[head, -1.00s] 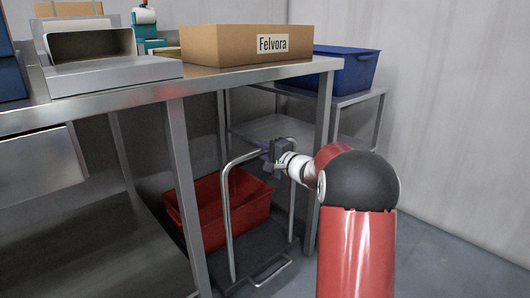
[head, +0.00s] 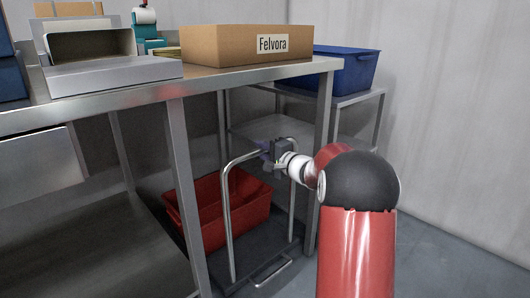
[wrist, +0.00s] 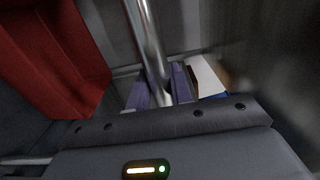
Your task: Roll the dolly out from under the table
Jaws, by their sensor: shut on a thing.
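The dolly has a dark platform (head: 258,240) and an upright chrome handle (head: 229,210), and it stands under the right end of the steel table (head: 175,88). My gripper (head: 266,154) is shut on the top bar of the handle. In the wrist view the chrome handle tube (wrist: 147,38) runs between the purple fingers (wrist: 161,92), and the red crate (wrist: 55,50) is at left.
A table leg (head: 188,190) stands left of the handle, another leg (head: 322,140) to its right. A lower side table (head: 355,98) with a blue bin (head: 345,68) stands behind. Bare floor (head: 430,250) lies at right, before the wall.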

